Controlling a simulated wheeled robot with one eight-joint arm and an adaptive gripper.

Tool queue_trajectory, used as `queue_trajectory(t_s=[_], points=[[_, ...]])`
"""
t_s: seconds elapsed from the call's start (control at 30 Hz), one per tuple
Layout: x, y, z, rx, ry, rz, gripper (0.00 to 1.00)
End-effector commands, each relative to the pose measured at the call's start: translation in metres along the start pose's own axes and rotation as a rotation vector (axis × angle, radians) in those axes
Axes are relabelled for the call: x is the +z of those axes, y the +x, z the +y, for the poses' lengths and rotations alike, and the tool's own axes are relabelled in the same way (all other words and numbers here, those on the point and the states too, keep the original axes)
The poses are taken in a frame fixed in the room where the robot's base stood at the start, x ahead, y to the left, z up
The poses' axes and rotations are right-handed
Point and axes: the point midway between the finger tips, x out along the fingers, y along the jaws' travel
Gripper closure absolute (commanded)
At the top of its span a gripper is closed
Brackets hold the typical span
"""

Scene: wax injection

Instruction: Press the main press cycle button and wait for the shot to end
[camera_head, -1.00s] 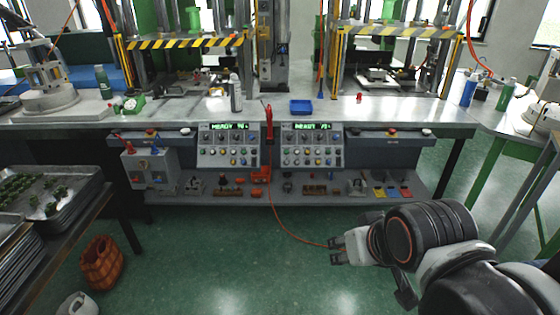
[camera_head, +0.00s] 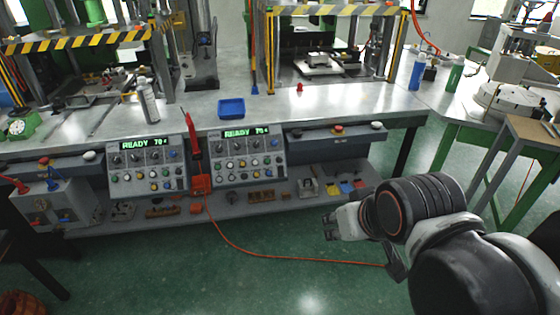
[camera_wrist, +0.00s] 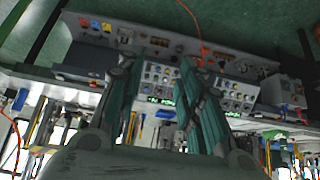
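Two control panels hang under the bench front, the left panel (camera_head: 140,163) and the right panel (camera_head: 246,158). Both displays are lit green with READY and small digits. To the right, a grey button bar (camera_head: 335,140) carries a red button (camera_head: 337,129) on yellow, with a pale button (camera_head: 376,124) and a dark one (camera_head: 297,134) at its ends. A similar bar (camera_head: 60,169) is at the left. I cannot tell which is the main press cycle button. My gripper (camera_head: 327,227) is open and empty, in front of the bench and apart from it; its fingers (camera_wrist: 159,62) spread in the wrist view.
Two presses with striped guards stand on the bench (camera_head: 270,106). A blue tray (camera_head: 231,107) and a white bottle (camera_head: 148,102) are on top. A lower shelf (camera_head: 230,202) holds small parts. An orange cable (camera_head: 300,256) crosses the green floor. A side table (camera_head: 530,135) is at right.

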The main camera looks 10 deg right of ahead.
Motion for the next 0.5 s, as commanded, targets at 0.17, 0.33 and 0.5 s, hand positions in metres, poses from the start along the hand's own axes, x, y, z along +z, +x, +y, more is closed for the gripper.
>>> queue_trajectory(t_s=[0.17, 0.33, 0.5], points=[[-0.0002, 0.0, 0.0, 0.0, 0.0, 0.0, 1.0], [-0.0003, 0.0, 0.0, 0.0, 0.0, 0.0, 1.0], [-0.0003, 0.0, 0.0, 0.0, 0.0, 0.0, 1.0]])
